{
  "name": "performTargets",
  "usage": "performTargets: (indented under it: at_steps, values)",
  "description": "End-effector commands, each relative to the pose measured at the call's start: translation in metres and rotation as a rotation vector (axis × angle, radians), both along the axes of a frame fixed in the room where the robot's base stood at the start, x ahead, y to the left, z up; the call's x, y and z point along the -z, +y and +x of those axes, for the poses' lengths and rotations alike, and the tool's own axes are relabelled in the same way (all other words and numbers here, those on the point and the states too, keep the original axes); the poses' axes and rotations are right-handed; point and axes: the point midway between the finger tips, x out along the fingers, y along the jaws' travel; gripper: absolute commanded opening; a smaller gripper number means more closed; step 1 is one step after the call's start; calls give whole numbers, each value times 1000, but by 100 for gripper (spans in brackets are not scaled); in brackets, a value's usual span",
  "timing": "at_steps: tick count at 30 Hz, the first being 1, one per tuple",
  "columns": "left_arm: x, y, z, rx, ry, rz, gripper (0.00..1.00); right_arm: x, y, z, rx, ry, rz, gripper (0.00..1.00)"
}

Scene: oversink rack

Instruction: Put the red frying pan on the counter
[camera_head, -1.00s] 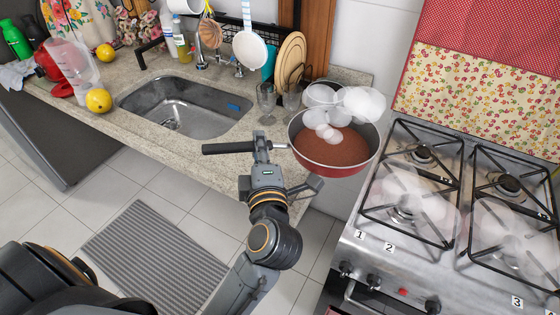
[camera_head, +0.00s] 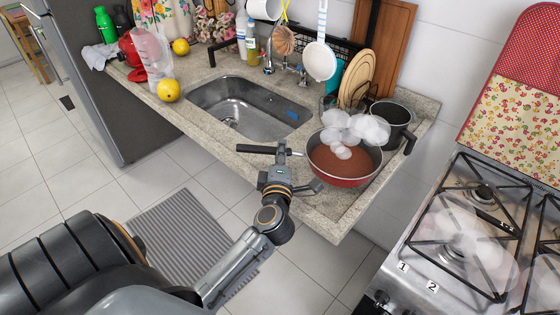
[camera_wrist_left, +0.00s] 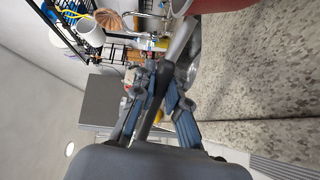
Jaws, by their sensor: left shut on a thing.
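The red frying pan (camera_head: 343,171) is over the right part of the stone counter (camera_head: 325,216), with brown food inside and white steam puffs above. Its black handle (camera_head: 252,149) points left. My left gripper (camera_head: 282,158) is shut on the handle, near the counter's front edge. In the left wrist view, the fingers (camera_wrist_left: 160,95) close around the dark handle (camera_wrist_left: 150,110), and a piece of the red pan (camera_wrist_left: 225,4) shows at the top. I cannot tell whether the pan's base touches the counter. My right gripper is not in view.
A dark pot (camera_head: 398,112) stands behind the pan. Round wooden boards (camera_head: 355,80) stand near it. The sink (camera_head: 250,108) is to the left. The gas stove (camera_head: 470,240) is at right, past a gap. Some counter in front of the pan is clear.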

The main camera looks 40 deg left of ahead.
Motion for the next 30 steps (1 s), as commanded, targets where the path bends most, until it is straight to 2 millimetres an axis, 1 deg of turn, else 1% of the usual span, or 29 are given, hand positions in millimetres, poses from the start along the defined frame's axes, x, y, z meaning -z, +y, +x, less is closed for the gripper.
performTargets:
  at_steps: [1,3,7,20,21,23,24,30]
  values:
    - [4,5,2,-2,-4,-1,0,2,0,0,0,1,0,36]
    - [18,4,2,-1,-3,-3,0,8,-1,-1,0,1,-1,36]
    - [31,4,2,-1,-4,-2,0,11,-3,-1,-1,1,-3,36]
    - [36,4,2,-1,-5,-2,0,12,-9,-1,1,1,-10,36]
    - [38,4,1,-1,2,-1,21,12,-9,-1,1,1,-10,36]
    - [38,4,1,-1,2,-1,33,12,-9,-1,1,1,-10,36]
    - [38,4,1,-1,2,-1,36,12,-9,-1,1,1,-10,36]
    - [38,4,1,-1,1,0,36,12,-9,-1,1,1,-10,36]
